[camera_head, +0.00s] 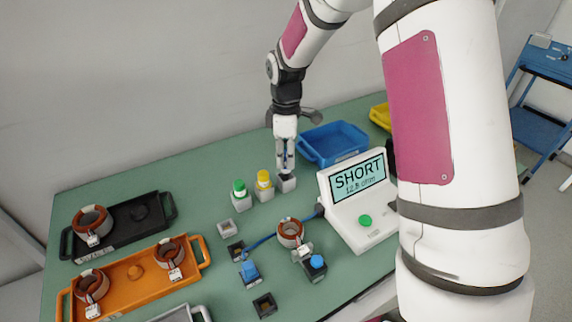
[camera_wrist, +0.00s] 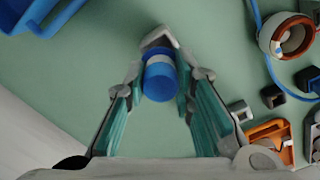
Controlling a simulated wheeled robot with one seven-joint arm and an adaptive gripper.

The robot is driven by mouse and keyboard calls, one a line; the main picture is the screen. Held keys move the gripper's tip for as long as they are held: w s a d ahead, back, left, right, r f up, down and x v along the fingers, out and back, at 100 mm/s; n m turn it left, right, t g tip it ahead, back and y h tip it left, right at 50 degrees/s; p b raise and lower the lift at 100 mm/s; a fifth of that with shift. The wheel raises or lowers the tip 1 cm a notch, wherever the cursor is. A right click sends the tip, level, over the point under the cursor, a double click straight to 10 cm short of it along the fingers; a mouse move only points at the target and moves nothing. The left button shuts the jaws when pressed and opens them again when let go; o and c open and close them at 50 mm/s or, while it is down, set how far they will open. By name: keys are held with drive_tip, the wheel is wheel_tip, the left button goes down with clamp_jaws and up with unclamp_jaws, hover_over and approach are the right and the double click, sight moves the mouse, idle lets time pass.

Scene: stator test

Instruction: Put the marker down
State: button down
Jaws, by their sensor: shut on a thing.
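In the wrist view, a blue marker (camera_wrist: 159,80) with a pale band sits between the fingertips of my gripper (camera_wrist: 165,76), which is shut on it. In the head view, my gripper (camera_head: 286,168) points down just above a grey holder block (camera_head: 287,184). The marker is mostly hidden there by the fingers, so I cannot tell whether its lower end is in the block. To the left, a yellow marker (camera_head: 263,176) and a green marker (camera_head: 239,187) stand upright in similar grey blocks.
A blue bin (camera_head: 333,143) stands behind my gripper. A tester (camera_head: 358,200) reading SHORT is at its right. A copper stator (camera_head: 290,232) sits in front. Black (camera_head: 119,226) and orange (camera_head: 136,273) trays holding stators lie at left. An empty grey block (camera_head: 227,229) is nearby.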

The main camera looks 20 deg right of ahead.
drive_tip(key=shift+f, duration=1.7)
drive_tip(key=shift+f, duration=0.4)
drive_tip(key=c, duration=1.4)
unclamp_jaws()
drive_tip(key=shift+o, duration=0.2)
